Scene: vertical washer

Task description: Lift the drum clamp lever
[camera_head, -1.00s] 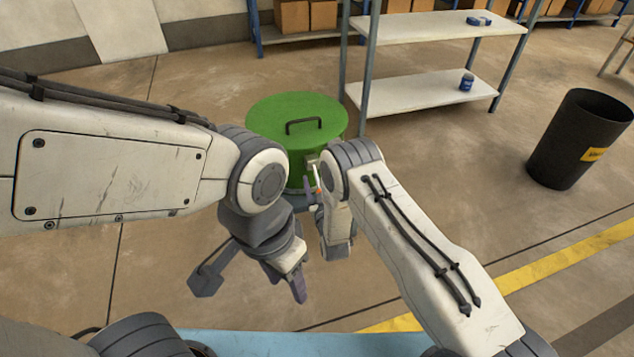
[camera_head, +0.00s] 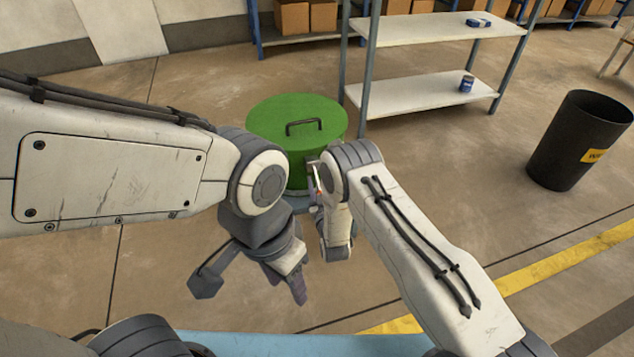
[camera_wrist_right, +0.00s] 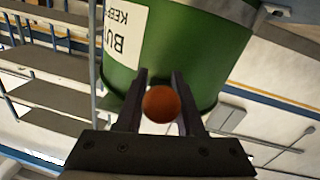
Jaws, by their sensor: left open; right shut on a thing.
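In the right wrist view, the drum (camera_wrist_right: 175,60) appears tilted, with a white label and a grey metal band. My right gripper (camera_head: 314,183) is at the drum's near right side, partly hidden by my arm. In the wrist view its fingers (camera_wrist_right: 160,90) are shut on the red-brown round knob (camera_wrist_right: 161,104) of the clamp lever. The lever's shank is hidden behind the knob. My left gripper (camera_head: 297,288) is open and empty, low in front of the drum.
A grey shelf unit (camera_head: 425,92) stands close behind the drum to the right, with a blue can (camera_head: 467,83) on its lower shelf. A black bin (camera_head: 580,140) stands far right.

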